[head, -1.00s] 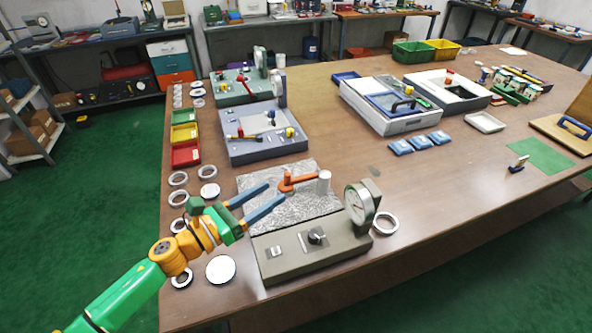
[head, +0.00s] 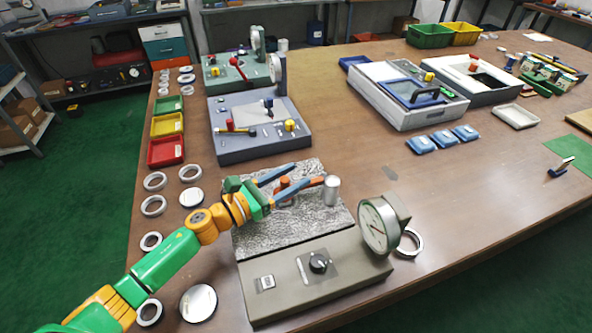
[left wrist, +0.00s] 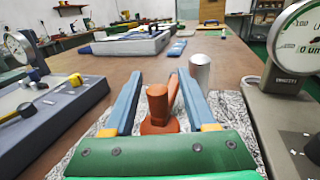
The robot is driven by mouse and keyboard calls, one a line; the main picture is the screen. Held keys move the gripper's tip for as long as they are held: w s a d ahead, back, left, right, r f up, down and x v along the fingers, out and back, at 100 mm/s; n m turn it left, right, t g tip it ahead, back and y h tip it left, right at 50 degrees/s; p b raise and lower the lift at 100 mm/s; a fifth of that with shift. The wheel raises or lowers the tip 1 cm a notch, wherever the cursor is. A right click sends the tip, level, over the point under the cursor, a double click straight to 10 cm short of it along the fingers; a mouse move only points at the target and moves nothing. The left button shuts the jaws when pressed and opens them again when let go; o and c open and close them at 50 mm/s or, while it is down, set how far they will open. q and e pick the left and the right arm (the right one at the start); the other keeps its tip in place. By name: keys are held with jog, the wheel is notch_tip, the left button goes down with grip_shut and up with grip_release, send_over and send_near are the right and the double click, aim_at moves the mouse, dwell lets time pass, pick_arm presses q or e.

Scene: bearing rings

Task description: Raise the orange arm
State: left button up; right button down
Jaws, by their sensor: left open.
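The orange arm (head: 313,182) lies low over a silvery, rough-textured plate (head: 270,238) on the grey-brown device, beside a metal post (head: 331,190). Its upright orange knob also shows in the left wrist view (left wrist: 157,103). My left gripper (head: 302,173) is open above the plate, with its blue fingers reaching over the orange arm's knob end. In the left wrist view the knob stands between the two fingers, with no clear contact. The metal post (left wrist: 200,72) is outside the right finger there. My right gripper is not in view.
Metal rings (head: 154,205) lie to the left. A blue-grey device (head: 260,140) stands behind.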

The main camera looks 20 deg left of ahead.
pick_arm(q)
jog(key=shift+w+d, duration=0.3)
jog(key=shift+w, duration=0.15)
jog(key=shift+w+f, duration=0.2)
jog(key=shift+w, duration=0.1)
jog(key=shift+s, duration=0.1)
grip_shut()
dwell(0.8)
